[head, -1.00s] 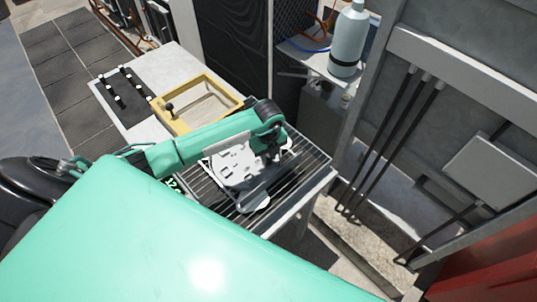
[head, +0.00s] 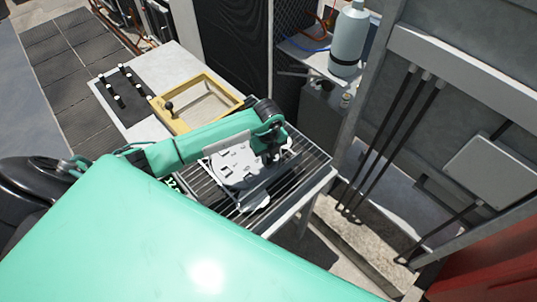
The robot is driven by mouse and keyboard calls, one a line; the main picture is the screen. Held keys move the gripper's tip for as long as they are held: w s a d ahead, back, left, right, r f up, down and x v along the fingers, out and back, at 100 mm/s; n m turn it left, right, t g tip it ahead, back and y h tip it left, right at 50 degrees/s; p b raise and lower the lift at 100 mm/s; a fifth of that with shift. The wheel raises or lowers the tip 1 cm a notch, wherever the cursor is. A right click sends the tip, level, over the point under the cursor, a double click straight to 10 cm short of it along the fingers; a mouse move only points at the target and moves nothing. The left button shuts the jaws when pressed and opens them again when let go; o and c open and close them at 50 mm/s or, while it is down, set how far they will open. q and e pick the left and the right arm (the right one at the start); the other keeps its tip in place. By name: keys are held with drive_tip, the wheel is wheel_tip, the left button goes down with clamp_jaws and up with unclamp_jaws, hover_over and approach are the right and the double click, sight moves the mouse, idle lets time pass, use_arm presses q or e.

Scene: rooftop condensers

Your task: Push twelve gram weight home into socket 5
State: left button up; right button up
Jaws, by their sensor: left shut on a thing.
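My left gripper (head: 271,155) is dark, at the end of the green arm, and points down over the right part of a white slotted disc (head: 235,166) on a slatted bench. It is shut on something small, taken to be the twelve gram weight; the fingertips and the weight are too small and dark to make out. The arm and wrist cover part of the disc. Socket 5 cannot be told apart from the disc's other openings. My right gripper is not in view.
A yellow-framed tray (head: 207,103) with a dark knob stands behind my arm. A black mat (head: 124,95) with several small pegs lies to its left. The slatted bench (head: 310,160) ends at the right, near dark rods (head: 385,140). A pale bottle (head: 348,40) stands at the back.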

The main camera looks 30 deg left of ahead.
use_arm(q)
drive_tip(key=shift+f+b, duration=0.3)
drive_tip(key=shift+f, duration=0.1)
idle(0.3)
drive_tip(key=o, duration=1)
